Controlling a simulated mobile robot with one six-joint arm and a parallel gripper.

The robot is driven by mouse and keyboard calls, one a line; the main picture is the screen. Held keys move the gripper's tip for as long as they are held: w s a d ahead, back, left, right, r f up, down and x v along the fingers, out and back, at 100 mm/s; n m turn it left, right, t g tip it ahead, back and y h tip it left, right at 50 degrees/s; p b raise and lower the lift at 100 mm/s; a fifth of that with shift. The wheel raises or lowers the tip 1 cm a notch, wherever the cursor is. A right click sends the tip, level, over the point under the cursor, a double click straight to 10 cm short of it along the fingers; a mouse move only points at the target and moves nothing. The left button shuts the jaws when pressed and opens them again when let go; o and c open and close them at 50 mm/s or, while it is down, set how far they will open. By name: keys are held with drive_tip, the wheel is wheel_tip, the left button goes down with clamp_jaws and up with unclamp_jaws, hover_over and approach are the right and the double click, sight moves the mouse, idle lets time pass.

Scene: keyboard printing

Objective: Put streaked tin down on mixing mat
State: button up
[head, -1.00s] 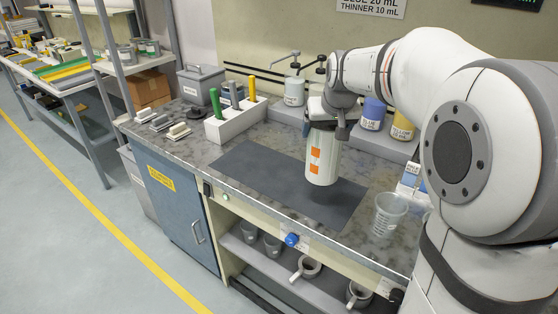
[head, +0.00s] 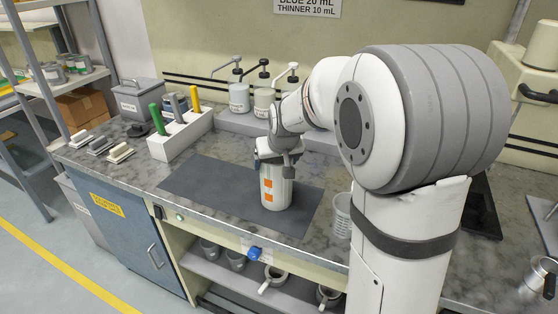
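The streaked tin (head: 275,190) is a white cylinder with orange patches on its side. It is upright over the right part of the dark grey mixing mat (head: 210,185), with its base at or very close to the mat; I cannot tell whether it touches. My gripper (head: 276,160) is at the tin's top, with its fingers around the upper part, and looks shut on it. The far finger is hidden.
A white holder (head: 180,138) with green, grey and yellow handles stands behind the mat's left end. Pump bottles (head: 238,97) line the back. A clear cup (head: 342,215) is right of the mat. The mat's left half is bare.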

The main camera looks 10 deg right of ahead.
drive_tip(key=shift+f, duration=0.1)
drive_tip(key=o, duration=1.7)
drive_tip(key=shift+o, duration=0.2)
drive_tip(key=v, duration=1.2)
drive_tip(key=s+f+g, duration=0.1)
drive_tip(key=s+f, duration=0.2)
drive_tip(key=s, duration=0.4)
drive_tip(key=s+f+g, duration=0.1)
drive_tip(key=s+f, duration=0.3)
drive_tip(key=s, duration=0.4)
drive_tip(key=s+d+f+g, duration=0.1)
drive_tip(key=s+f, duration=0.2)
drive_tip(key=s, duration=0.4)
drive_tip(key=shift+s+f+m+b, duration=0.2)
drive_tip(key=shift+s+m+b, duration=0.1)
drive_tip(key=shift+s, duration=0.05)
